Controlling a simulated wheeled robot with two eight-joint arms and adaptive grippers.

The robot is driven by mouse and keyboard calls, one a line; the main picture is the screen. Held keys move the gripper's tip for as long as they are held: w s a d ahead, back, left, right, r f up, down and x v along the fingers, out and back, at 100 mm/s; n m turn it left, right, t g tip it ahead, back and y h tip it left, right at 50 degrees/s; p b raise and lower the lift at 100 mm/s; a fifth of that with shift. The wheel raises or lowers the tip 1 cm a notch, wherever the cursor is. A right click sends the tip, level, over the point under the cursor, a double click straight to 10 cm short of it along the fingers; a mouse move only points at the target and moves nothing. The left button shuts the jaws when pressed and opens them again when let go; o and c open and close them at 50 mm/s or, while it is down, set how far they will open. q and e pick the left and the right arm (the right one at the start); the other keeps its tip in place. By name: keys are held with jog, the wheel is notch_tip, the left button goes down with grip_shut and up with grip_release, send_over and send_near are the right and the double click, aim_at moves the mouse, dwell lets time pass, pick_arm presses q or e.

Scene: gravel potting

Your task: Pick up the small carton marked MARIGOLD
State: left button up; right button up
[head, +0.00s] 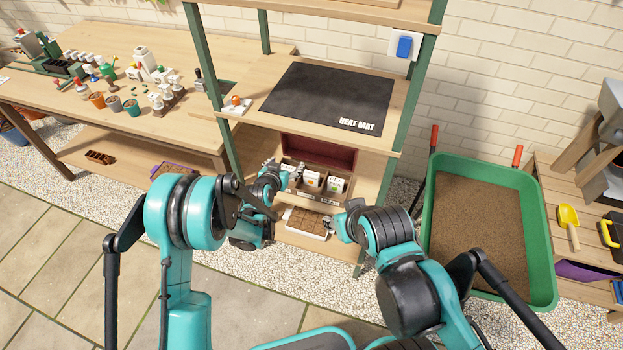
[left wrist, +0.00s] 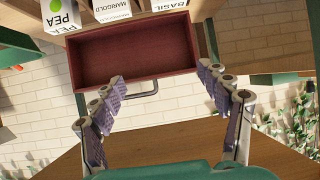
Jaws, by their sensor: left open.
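The MARIGOLD carton (left wrist: 112,10) is white and stands between the PEA carton (left wrist: 60,15) and the BASIL carton (left wrist: 172,4) at the top of the left wrist view, cut off by the edge. In the head view the middle carton (head: 312,180) stands in the wooden rack on the shelf. My left gripper (left wrist: 161,75) is open and empty, its fingertips apart from the cartons. In the head view it is at the rack's left end (head: 287,170). My right gripper (head: 336,227) is low, beside the seedling tray; its jaws are too small to read.
A dark red open box (left wrist: 130,52) is beside the cartons. The heat mat (head: 330,97) lies on the shelf above. A white tray of brown cells (head: 289,232) sits below the rack. Green shelf posts flank the space, and a green soil tub (head: 548,260) stands at right.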

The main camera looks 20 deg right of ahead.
pick_arm(q)
jog(key=m+h, duration=0.1)
send_near(311, 177)
jog(key=x, duration=0.3)
jog(key=shift+w+a, duration=0.1)
jog(key=shift+w, duration=0.4)
jog(key=shift+w+d+f, duration=0.15)
jog(key=shift+w+d, duration=0.1)
jog(key=b+x, duration=0.2)
jog(key=x, duration=0.5)
jog(key=shift+s+d+f, duration=0.1)
jog(key=shift+s, duration=0.1)
jog(key=c, duration=1.2)
